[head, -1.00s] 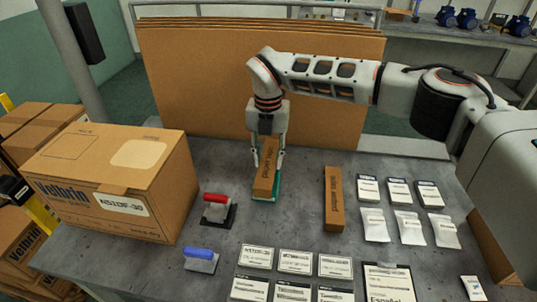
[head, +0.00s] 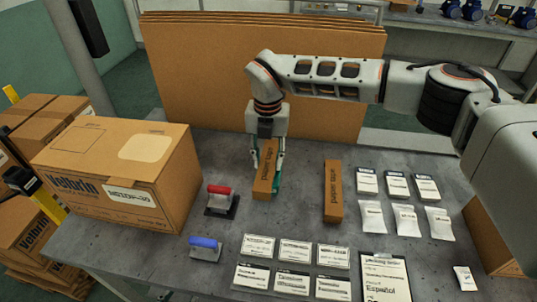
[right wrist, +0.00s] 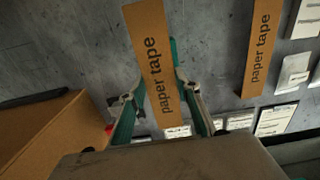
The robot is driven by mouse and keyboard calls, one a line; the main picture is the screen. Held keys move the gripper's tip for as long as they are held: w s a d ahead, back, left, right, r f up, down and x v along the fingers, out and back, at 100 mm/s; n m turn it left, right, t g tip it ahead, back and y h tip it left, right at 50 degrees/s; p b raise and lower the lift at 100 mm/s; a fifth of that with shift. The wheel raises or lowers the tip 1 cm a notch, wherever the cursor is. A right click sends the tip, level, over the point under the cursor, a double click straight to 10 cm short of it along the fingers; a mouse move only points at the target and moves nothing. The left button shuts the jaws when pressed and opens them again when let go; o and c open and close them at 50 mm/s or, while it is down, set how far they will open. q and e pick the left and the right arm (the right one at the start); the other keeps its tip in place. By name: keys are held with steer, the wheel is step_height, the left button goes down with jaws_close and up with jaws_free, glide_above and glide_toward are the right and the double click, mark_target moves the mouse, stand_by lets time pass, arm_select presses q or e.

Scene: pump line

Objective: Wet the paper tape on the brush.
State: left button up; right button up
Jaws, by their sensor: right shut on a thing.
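A brown strip labelled "paper tape" (head: 265,172) is between the fingers of my right gripper (head: 267,155), which is shut on it. The strip also shows in the right wrist view (right wrist: 153,55), slanting between the two fingers (right wrist: 158,108). I cannot tell whether strip and green piece touch. My left gripper is not in view.
A second paper tape strip (head: 333,190) lies to the right. A red-handled tool (head: 220,200) and a blue-handled tool (head: 205,247) lie left of centre. A large carton (head: 120,175) stands at left, cardboard sheets (head: 200,75) behind. Cards and packets fill the front and right.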

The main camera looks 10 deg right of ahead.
mark_target(270, 155)
steer(key=shift+s+a, duration=0.1)
steer(key=shift+s, duration=0.4)
steer(key=shift+s, duration=0.1)
steer(key=shift+s+a+p, duration=0.2)
steer(key=shift+s+p, duration=0.2)
steer(key=shift+s, duration=0.2)
steer(key=shift+s+a+p, duration=0.15)
steer(key=shift+s+p, duration=0.2)
steer(key=shift+s, duration=0.2)
steer(key=shift+w+d+b, duration=0.25)
steer(key=shift+w+b, duration=0.05)
steer(key=shift+w, duration=0.6)
steer(key=shift+w+d+b, duration=0.2)
steer(key=shift+w+b, duration=0.05)
steer(key=shift+w, duration=0.6)
steer(key=shift+w, duration=0.1)
steer(key=shift+w+d+b, duration=0.25)
steer(key=shift+w+b, duration=0.05)
steer(key=shift+w, duration=0.5)
steer(key=shift+w+d+b, duration=0.25)
steer(key=shift+w+b, duration=0.05)
steer(key=shift+w, duration=0.45)
